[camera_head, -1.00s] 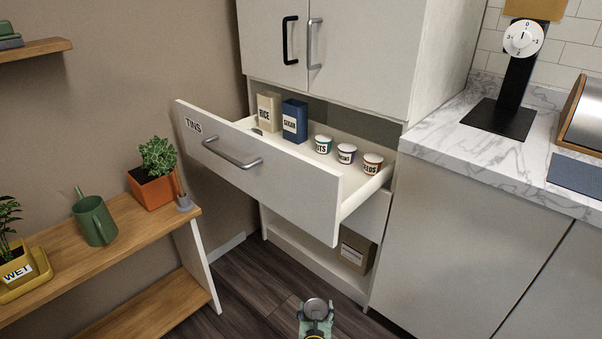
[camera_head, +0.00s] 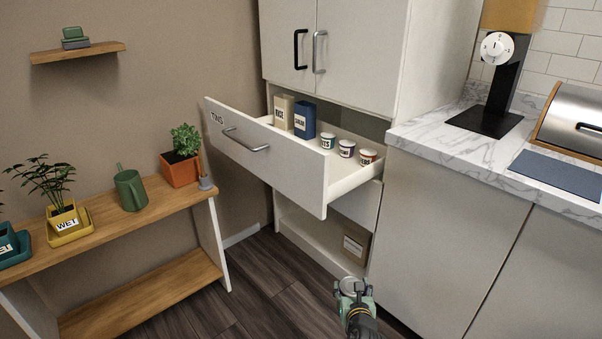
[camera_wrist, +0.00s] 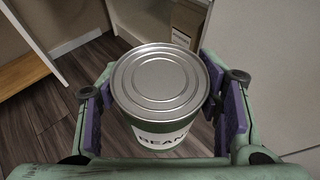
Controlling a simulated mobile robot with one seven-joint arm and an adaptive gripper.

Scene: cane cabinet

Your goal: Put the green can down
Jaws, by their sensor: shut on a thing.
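The green can (camera_wrist: 160,85) fills the middle of the wrist view, its silver lid facing the camera. Its white label reads "BEAN", with the rest cut off. My gripper (camera_wrist: 160,100) is shut on it, one purple-padded finger on each side. In the head view my gripper (camera_head: 353,290) is low at the bottom, above the floor and in front of the cabinet, with the can's round lid (camera_head: 351,284) showing at its tip. The open drawer (camera_head: 262,166) labelled "TINS" holds two boxes and three small labelled tins.
A wooden plant bench (camera_head: 130,222) at left carries pots and a green watering can (camera_head: 130,190). A marble counter (camera_head: 420,130) stands at right with a black-based appliance. A box (camera_head: 356,243) sits in the cabinet's low opening. The drawer juts into the room.

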